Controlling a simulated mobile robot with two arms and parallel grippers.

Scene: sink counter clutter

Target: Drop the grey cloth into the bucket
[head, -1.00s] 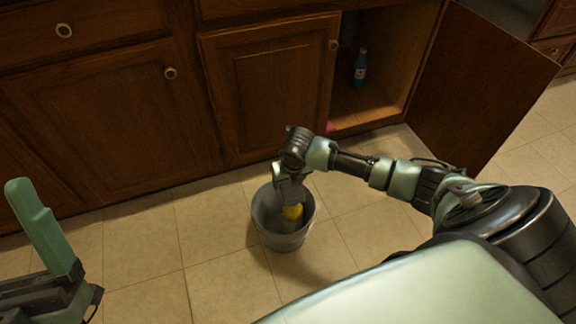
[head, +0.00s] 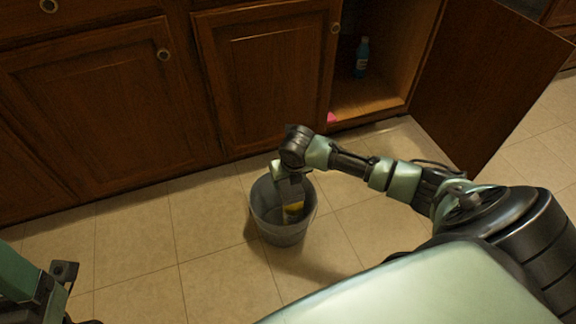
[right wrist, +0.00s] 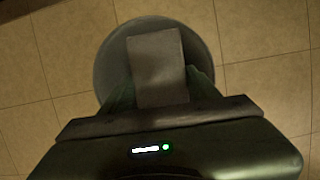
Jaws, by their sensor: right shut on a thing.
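The grey bucket (head: 283,238) stands on the tiled floor in the head view, and its rim also shows in the right wrist view (right wrist: 108,75). My right gripper (head: 284,177) points down over the bucket. It is shut on the grey cloth (right wrist: 158,62), which shows as a flat grey rectangle above the bucket mouth in the wrist view. In the head view the cloth (head: 290,190) hangs at the bucket's opening. My left gripper (head: 40,285) is partly in view at the bottom left; its fingertips are cut off or unclear.
A yellow thing (head: 294,208) shows inside the bucket, partly covered. Closed wooden cabinets (head: 105,120) stand behind. The floor left of the bucket is clear.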

